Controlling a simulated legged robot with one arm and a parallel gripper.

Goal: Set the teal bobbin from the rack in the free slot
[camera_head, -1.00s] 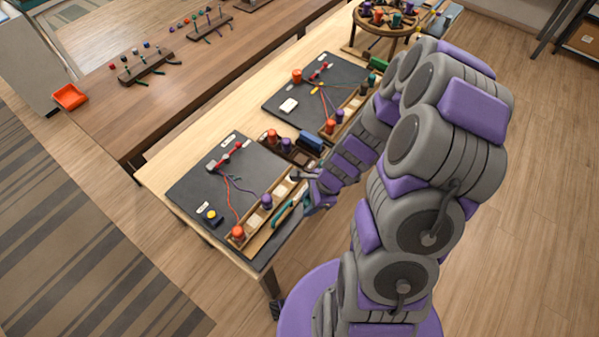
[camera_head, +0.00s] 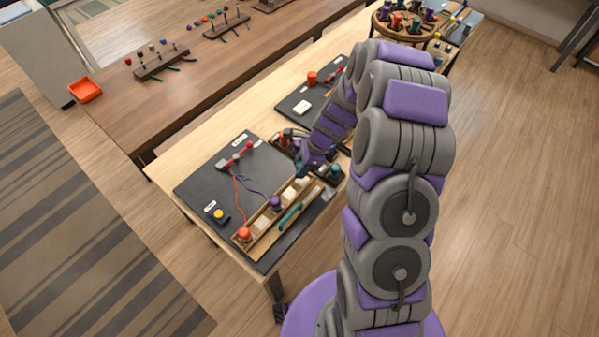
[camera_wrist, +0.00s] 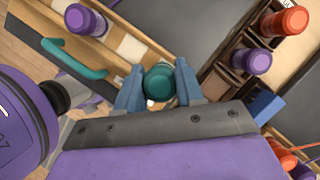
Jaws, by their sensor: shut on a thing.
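My gripper (camera_wrist: 159,92) is shut on the teal bobbin (camera_wrist: 159,82), which shows end-on between the two blue fingers in the wrist view. In the head view my gripper (camera_head: 304,167) is beside the far end of the wooden slot tray (camera_head: 262,238). The tray holds an orange bobbin (camera_head: 244,233) at its near end and a purple bobbin (camera_head: 277,203) further along. Pale empty slots (camera_head: 289,194) show beyond the purple bobbin. The dark rack (camera_wrist: 226,80) is right of my gripper in the wrist view, and my arm partly hides it in the head view.
The rack holds a purple bobbin (camera_wrist: 250,62) and an orange bobbin (camera_wrist: 285,21). Orange and purple cords run across the dark board (camera_head: 205,180). A second board (camera_head: 290,100) lies further back.

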